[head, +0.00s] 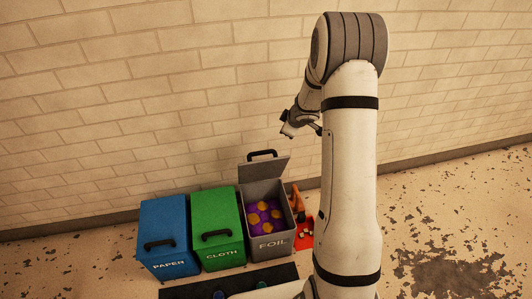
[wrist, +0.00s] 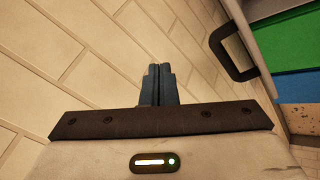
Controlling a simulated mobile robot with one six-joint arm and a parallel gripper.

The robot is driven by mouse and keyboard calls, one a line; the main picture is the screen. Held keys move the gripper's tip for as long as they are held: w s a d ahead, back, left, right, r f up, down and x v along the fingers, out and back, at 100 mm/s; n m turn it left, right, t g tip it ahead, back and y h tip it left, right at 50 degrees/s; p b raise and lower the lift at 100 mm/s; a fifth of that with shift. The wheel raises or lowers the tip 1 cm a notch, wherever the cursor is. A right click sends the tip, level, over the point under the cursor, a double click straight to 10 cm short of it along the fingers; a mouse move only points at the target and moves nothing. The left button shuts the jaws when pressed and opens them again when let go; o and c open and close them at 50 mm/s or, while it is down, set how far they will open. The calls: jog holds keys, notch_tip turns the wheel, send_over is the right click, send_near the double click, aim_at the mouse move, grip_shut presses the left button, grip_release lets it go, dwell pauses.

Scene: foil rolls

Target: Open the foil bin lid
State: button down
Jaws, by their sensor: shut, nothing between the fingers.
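The grey bin marked FOIL (head: 284,250) stands at the right end of a row of bins. Its grey lid (head: 264,172) is raised and stands tilted up at the back of the bin, with the black handle (head: 262,154) on its top edge. Purple and yellow rolls (head: 265,216) show inside the open bin. My gripper (head: 286,132) is above and to the right of the lid, apart from it. In the wrist view my gripper (wrist: 158,70) has its fingers together and empty. The black lid handle (wrist: 232,58) shows to the right of the fingers, not touched.
The blue PAPER bin (head: 165,230) and the green CLOTH bin (head: 215,225) stand left of the foil bin, both lids down. A red and orange object (head: 302,230) is partly hidden right of the foil bin. A brick wall (head: 120,110) rises behind. The floor at right is clear.

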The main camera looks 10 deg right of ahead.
aim_at(261, 152)
jog(key=s+a+n+g+y, duration=0.2)
jog(key=s+a+n+y, duration=0.1)
jog(key=s+a+n, duration=0.4)
jog(key=shift+m, duration=0.5)
jog(key=b+x, duration=0.1)
jog(key=x, duration=0.2)
jog(key=d+b+x, duration=0.1)
jog(key=b+x, duration=0.1)
jog(key=x, duration=0.1)
jog(key=b+x, duration=0.1)
jog(key=x, duration=0.2)
jog(key=shift+s+d+f+b, duration=0.1)
jog(key=shift+f+b, duration=0.2)
jog(key=shift+f, duration=0.2)
jog(key=w+r+p, duration=0.1)
jog(key=p, duration=0.2)
jog(key=shift+w, duration=0.3)
jog(key=w+p, duration=0.8)
jog(key=p, duration=0.4)
